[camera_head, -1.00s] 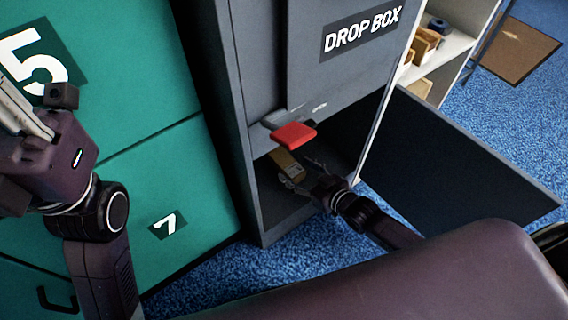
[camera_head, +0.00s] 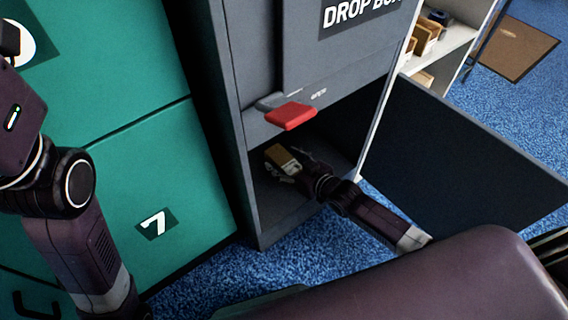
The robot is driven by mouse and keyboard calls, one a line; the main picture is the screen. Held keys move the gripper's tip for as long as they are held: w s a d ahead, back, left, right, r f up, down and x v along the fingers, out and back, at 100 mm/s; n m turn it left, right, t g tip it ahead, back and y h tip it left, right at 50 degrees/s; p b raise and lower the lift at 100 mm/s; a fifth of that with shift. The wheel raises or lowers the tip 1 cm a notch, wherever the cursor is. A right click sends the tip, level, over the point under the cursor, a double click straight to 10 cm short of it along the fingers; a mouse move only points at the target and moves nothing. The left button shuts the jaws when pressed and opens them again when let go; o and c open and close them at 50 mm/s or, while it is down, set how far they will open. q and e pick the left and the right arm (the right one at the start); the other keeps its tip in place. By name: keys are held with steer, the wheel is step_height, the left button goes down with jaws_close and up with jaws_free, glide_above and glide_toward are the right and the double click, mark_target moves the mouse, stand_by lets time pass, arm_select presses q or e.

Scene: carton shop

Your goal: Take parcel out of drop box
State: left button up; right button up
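The drop box (camera_head: 262,205) is a grey cabinet with a red handle (camera_head: 290,116) on its front and an open lower compartment. The parcel (camera_head: 283,158), a small brown carton with a white label, is inside that compartment. My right gripper (camera_head: 291,164) reaches into the compartment from the right. Its fingers are spread, one on each side of the parcel's near end. Contact with the parcel cannot be made out. My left arm is at the left edge; its fingertips are outside the view.
The drop box's dark door (camera_head: 470,165) stands swung open to the right. Green lockers (camera_head: 150,160) are close on the left. A white shelf (camera_head: 455,45) with cartons is behind on the right. Blue carpet (camera_head: 300,250) shows in front of the box.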

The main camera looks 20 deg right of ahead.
steer(key=c, duration=1.2)
steer(key=shift+c, duration=0.8)
steer(key=shift+r, duration=0.15)
